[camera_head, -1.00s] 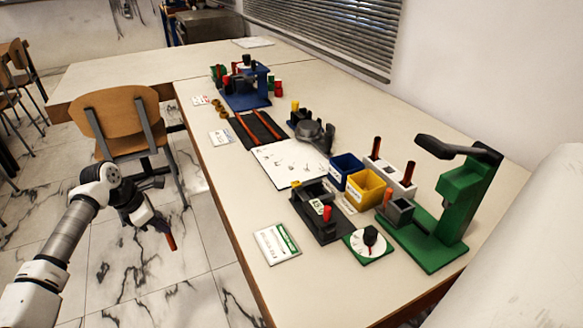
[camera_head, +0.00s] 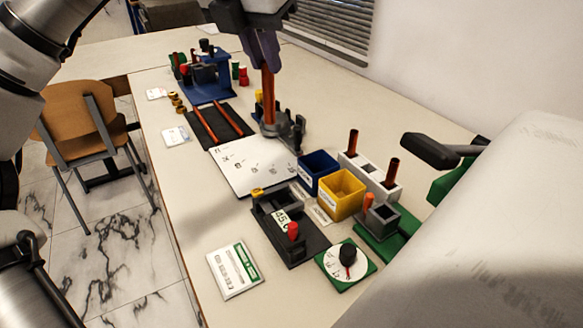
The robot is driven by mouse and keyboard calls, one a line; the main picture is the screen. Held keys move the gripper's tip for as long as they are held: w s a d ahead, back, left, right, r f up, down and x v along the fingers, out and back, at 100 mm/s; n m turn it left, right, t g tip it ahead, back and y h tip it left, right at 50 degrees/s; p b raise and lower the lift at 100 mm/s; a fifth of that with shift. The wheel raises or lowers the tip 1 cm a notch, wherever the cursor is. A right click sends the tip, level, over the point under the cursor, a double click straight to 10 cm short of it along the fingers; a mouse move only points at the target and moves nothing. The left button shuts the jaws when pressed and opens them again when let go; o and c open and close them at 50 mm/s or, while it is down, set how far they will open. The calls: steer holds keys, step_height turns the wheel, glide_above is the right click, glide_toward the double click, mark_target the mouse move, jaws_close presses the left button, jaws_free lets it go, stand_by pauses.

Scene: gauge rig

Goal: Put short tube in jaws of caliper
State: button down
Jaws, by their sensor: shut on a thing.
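My gripper (camera_head: 266,66) is at the top centre, pointing down. It is shut on a reddish-brown tube (camera_head: 268,98), which hangs upright. The tube's lower end overlaps a grey round device (camera_head: 285,127) in the picture; I cannot tell whether they touch. The black fixture with a "45" display, a red knob and a yellow piece (camera_head: 303,247) looks like the caliper. It sits on the near part of the table, in front of and apart from the tube. Its jaw gap is too small to make out.
A white sheet (camera_head: 240,172) lies between the fixture and a black tray with two red rods (camera_head: 232,128). Blue (camera_head: 318,165) and yellow (camera_head: 340,190) bins, a white block with two tubes (camera_head: 371,170) and a dial gauge (camera_head: 346,262) stand to the right. A blue rig (camera_head: 208,88) stands behind.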

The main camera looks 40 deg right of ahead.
step_height(320, 180, down, 19)
steer(key=s+b, duration=0.2)
steer(key=b, duration=0.1)
steer(key=shift+s+d, duration=0.15)
steer(key=shift+d, duration=0.3)
steer(key=shift+f, duration=0.15)
steer(key=c, duration=1.4)
jaws_free()
steer(key=shift+o, duration=0.2)
